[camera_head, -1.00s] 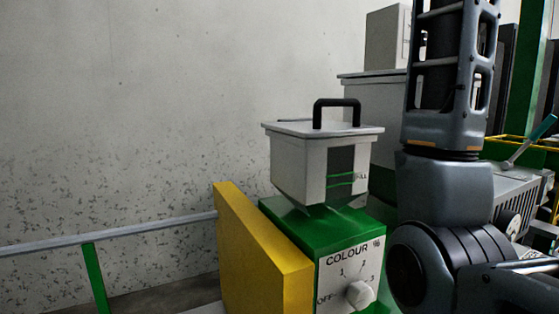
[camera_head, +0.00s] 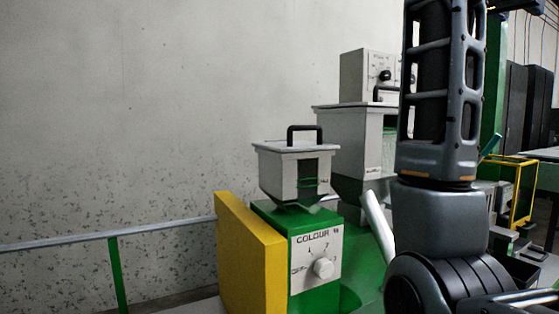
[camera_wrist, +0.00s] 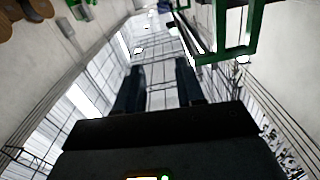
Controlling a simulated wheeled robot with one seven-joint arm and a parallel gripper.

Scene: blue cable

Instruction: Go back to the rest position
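My gripper (camera_wrist: 157,78) shows in the wrist view as two dark fingers with a clear gap between them, and nothing is held there. The wrist camera looks up past it toward a windowed wall or roof. In the head view my arm stands upright on the right, and the gripper is out of that picture.
A green machine with a white COLOUR dial panel (camera_head: 315,262) stands front and centre. It bears a lidded grey hopper (camera_head: 291,172) and has a yellow side panel (camera_head: 249,255). A larger hopper (camera_head: 350,140) stands behind. A grey rail (camera_head: 60,243) runs left along the wall.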

